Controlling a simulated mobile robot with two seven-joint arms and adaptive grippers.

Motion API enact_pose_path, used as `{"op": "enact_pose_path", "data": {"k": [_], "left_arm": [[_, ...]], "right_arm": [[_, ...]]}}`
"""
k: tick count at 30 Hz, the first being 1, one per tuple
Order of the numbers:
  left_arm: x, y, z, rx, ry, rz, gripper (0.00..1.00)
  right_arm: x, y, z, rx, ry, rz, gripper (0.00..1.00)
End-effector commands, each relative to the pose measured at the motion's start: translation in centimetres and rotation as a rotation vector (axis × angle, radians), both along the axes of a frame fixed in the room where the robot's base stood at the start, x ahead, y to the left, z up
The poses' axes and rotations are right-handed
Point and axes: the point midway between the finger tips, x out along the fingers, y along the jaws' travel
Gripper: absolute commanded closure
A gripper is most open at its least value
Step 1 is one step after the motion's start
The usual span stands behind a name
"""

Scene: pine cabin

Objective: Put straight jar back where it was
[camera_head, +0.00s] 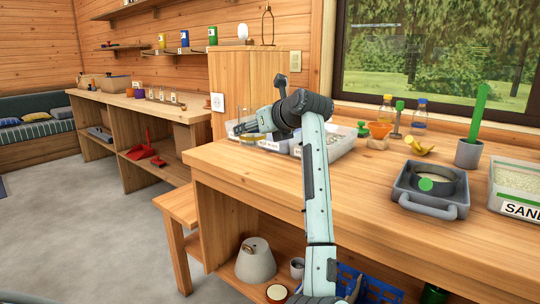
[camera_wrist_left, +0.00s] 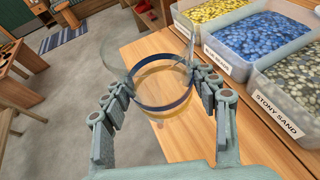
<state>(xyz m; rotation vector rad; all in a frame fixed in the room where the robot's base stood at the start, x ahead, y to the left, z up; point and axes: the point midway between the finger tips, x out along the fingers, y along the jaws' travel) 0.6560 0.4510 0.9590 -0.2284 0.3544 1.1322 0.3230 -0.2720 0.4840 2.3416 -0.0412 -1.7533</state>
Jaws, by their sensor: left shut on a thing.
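My left gripper (camera_head: 240,128) is at the left end of the workbench (camera_head: 410,215). It also shows in the left wrist view (camera_wrist_left: 163,88), with a finger on each side of a clear, round jar (camera_wrist_left: 150,100). The gripper is shut on this jar. The jar has a dark blue band and a yellowish tint lower down. It is over the bench's left edge, beside the bins; I cannot tell whether it touches the wood. In the head view the jar is small and partly hidden by the gripper. My right gripper is not in view.
Clear bins of yellow, blue and grey pebbles stand right of the jar; one grey bin (camera_wrist_left: 290,85) reads STONY SAND. A grey tray (camera_head: 432,208) and a sand bin (camera_head: 515,190) are farther right. A wooden stool (camera_head: 178,225) stands at the bench's left end. The front bench top is clear.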

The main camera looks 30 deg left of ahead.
Motion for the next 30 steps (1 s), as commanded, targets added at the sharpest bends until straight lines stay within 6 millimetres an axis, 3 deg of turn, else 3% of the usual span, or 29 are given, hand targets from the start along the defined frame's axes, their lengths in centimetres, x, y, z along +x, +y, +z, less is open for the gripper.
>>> {"op": "enact_pose_path", "data": {"k": [3, 9, 14, 21, 30], "left_arm": [[2.3, -1.3, -1.4, 0.005, 0.003, -0.001, 0.78], [4.4, -2.5, -2.9, 0.004, -0.001, 0.002, 0.78], [4.7, -2.7, -3.9, 0.003, -0.001, 0.003, 0.78], [4.7, -2.7, -7.1, 0.004, -0.001, 0.003, 0.78], [4.7, -2.7, -7.3, 0.002, -0.003, 0.003, 0.78]], "right_arm": [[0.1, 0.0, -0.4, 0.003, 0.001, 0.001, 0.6], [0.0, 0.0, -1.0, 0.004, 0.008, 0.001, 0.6], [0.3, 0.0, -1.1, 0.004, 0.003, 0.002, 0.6], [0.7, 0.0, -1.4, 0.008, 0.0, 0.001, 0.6], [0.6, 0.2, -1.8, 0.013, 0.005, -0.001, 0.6]]}}
